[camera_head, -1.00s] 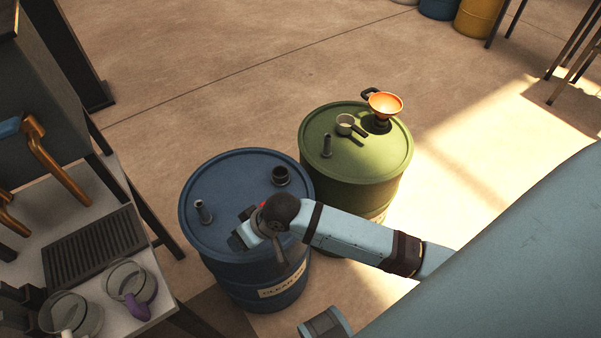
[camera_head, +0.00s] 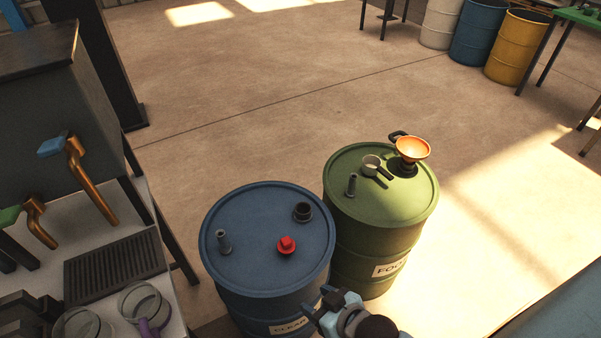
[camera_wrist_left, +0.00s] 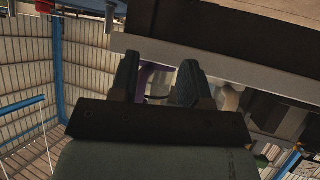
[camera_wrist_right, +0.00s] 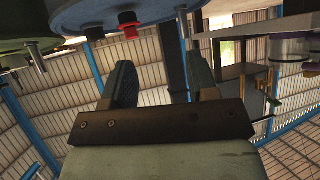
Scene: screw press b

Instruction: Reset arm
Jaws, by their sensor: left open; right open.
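My right gripper (camera_head: 322,308) is at the bottom of the head view, in front of the blue drum (camera_head: 262,205). In the right wrist view its two fingers (camera_wrist_right: 160,82) stand apart with nothing between them. A red cap (camera_head: 286,245) sits on the blue drum's top, apart from the gripper; it also shows in the right wrist view (camera_wrist_right: 129,25).
A green drum (camera_head: 345,225) carries an orange funnel (camera_head: 412,149) and a small strainer-like cup (camera_head: 371,165). At left, a counter holds a dark drip grate (camera_head: 115,262), brass taps (camera_head: 92,190) and clear jugs (camera_head: 142,303). Open floor lies behind the drums.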

